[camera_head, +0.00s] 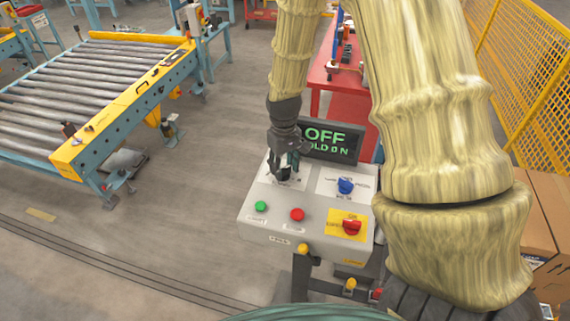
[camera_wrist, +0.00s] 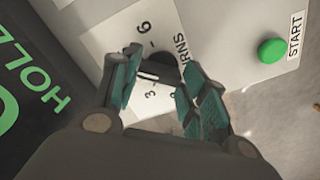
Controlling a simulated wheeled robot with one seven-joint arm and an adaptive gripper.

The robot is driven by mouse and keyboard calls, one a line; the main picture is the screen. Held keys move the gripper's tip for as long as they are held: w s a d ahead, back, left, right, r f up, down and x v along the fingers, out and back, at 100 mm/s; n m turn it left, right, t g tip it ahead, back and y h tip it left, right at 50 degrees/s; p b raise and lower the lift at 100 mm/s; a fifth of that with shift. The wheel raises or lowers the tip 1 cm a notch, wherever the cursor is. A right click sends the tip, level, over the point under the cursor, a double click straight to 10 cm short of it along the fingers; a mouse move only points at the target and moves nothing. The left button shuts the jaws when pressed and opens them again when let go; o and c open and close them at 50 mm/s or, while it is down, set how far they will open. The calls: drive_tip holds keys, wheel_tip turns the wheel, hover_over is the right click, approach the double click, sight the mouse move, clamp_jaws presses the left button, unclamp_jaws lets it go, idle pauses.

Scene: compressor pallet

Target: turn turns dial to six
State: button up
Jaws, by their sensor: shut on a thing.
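The turns dial (camera_wrist: 158,72) is a dark knob on a white label plate (camera_wrist: 165,24) marked with numbers, among them 3 and 6, and the letters "RNS". My gripper (camera_wrist: 160,82) has its teal-padded fingers on both sides of the dial and is shut on it. In the head view my gripper (camera_head: 284,172) reaches down onto the top left of the grey control panel (camera_head: 270,222) and hides the dial. I cannot tell which number the dial points to.
The panel also has a green button (camera_head: 261,206), a red button (camera_head: 297,214), a blue knob (camera_head: 345,185) and a red knob (camera_head: 352,227). A roller conveyor (camera_head: 100,75) is at left, boxes (camera_head: 545,225) at right.

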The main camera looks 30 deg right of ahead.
sight(285, 168)
drive_tip(key=m, duration=0.5)
drive_tip(key=shift+w+r+m+p, duration=0.1)
drive_tip(key=shift+r+m+p, duration=0.05)
drive_tip(key=shift+m+p, duration=0.45)
drive_tip(key=shift+m, duration=1.8)
drive_tip(key=o, duration=1)
wheel_tip(285, 168, up, 12)
drive_tip(key=shift+f, duration=0.1)
